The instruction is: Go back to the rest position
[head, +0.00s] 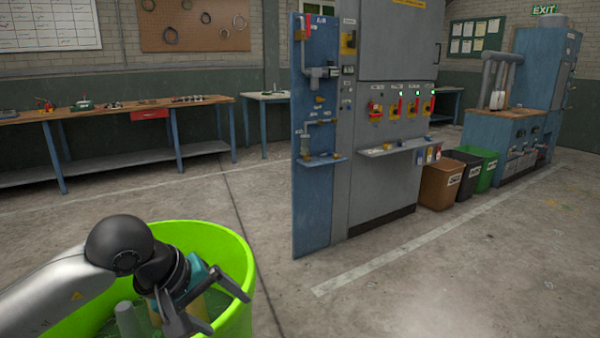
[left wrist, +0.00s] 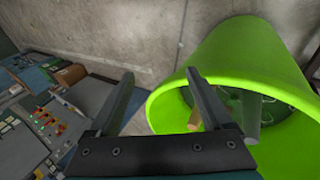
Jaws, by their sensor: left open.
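My left gripper (head: 227,313) is in the head view at the lower left, over the near right side of a bright green tub (head: 226,243). Its two fingers are spread apart, and nothing shows between them. In the left wrist view the open fingers (left wrist: 160,76) point towards the concrete floor and wall, with the right finger overlapping the tub (left wrist: 245,58). Inside the tub a grey cylinder (head: 127,320) stands up, and a tan piece shows partly behind my gripper. My right gripper is in no view.
A grey and blue control cabinet (head: 385,170) with red levers stands ahead. Brown, black and green bins (head: 440,185) are to its right. A long workbench (head: 120,112) runs along the back left. The concrete floor (head: 450,270) at the right is clear.

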